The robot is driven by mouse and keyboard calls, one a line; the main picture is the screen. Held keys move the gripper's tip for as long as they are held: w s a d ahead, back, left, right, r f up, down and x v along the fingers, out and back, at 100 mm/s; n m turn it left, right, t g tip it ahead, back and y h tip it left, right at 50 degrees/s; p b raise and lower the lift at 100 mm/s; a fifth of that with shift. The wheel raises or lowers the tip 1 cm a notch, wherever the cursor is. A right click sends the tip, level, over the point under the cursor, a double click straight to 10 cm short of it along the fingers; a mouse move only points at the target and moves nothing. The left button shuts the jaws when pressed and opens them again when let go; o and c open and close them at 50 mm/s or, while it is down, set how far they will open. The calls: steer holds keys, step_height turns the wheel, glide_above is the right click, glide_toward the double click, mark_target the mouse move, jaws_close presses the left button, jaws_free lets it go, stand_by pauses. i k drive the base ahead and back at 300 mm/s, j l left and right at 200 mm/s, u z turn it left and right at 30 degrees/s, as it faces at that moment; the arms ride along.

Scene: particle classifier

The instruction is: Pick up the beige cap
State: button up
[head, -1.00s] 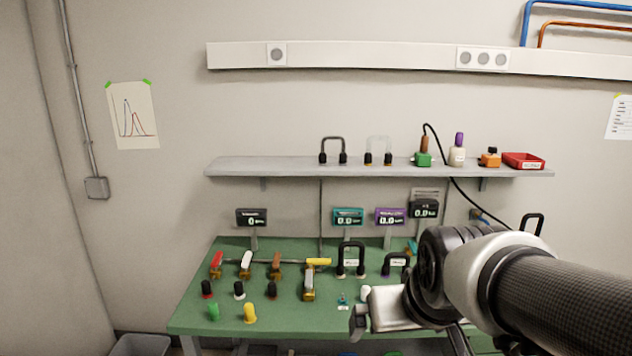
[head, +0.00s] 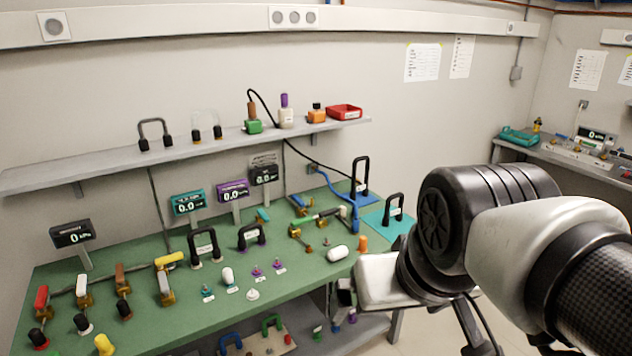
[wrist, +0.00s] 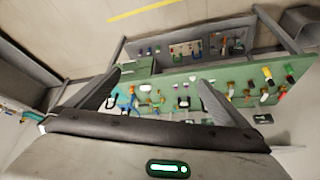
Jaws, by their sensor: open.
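No cap is plainly beige. Pale candidates on the green bench (head: 200,318) are a larger off-white cylinder (head: 337,253) lying near the bench's right end and a small upright white cap (head: 228,275) left of it. I cannot tell which is the beige cap. A pale elongated piece (wrist: 172,86) shows in the wrist view, probably the larger cylinder. My gripper (wrist: 159,78) is open and empty, its two fingers spread above the bench with clear distance to the parts.
A grey shelf (head: 185,148) above the bench holds black handles, a green block, a purple-topped bottle and a red tray (head: 344,112). Black handles (head: 204,245), valves and displays crowd the bench. A lower shelf (head: 310,345) holds more parts. Floor is clear to the right.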

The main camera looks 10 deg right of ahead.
mark_target(342, 212)
steer(key=z, duration=0.2)
steer(key=i+l+u, duration=0.15)
steer(key=i+l, duration=0.15)
steer(key=i+l+u, duration=0.35)
steer(key=i+l, duration=0.35)
steer(key=i+l+u, duration=0.15)
steer(key=i+l, duration=0.15)
steer(key=i+l+u, duration=0.2)
steer(key=l, duration=0.35)
steer(key=i+l+u, duration=0.15)
steer(key=l, duration=0.35)
steer(key=i, duration=0.15)
